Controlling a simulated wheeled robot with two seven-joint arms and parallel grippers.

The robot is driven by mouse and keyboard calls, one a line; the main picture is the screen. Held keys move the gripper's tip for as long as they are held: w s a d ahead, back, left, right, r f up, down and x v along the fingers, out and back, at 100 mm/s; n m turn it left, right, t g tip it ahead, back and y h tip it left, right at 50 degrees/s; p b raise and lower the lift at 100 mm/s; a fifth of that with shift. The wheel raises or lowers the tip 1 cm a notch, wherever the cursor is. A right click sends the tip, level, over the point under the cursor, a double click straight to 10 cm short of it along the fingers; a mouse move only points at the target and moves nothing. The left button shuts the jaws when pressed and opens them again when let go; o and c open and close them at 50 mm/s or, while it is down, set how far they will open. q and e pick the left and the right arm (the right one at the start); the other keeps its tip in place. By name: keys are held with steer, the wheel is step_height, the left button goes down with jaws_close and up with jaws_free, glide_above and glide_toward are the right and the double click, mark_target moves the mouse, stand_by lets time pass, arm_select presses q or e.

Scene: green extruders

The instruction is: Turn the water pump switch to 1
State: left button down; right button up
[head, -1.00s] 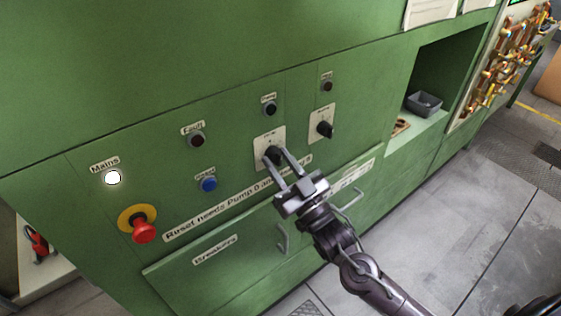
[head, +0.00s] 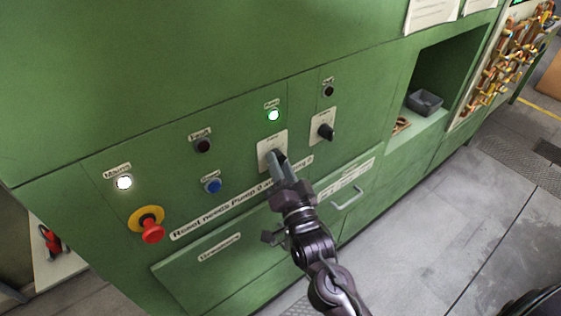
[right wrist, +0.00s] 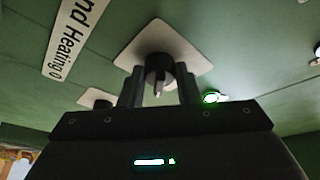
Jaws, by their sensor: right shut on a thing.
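The water pump switch (right wrist: 158,70) is a dark rotary knob on a pale plate (head: 265,143) on the green panel. My right gripper (head: 277,160) is shut on this knob, its fingers one on either side of it. In the right wrist view the fingers (right wrist: 158,88) flank the knob close to the plate. The gripper hides most of the knob in the head view. The small lamp (head: 273,116) above the plate glows green, and a green glow (right wrist: 212,97) also shows in the right wrist view. My left gripper is not in view.
A second rotary switch (head: 326,131) sits right of the gripper. A red emergency button (head: 152,231), a lit white Mains lamp (head: 124,183) and a blue button (head: 212,186) are to the left. A drawer handle (head: 347,198) juts out below.

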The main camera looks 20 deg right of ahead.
steer(key=shift+m+h, duration=0.3)
steer(key=shift+m, duration=0.6)
steer(key=o, duration=1)
steer(key=b+v, duration=0.2)
steer(key=v, duration=0.5)
steer(key=shift+s+r+b, duration=0.1)
steer(key=shift+s+b, duration=0.25)
steer(key=shift+s, duration=0.1)
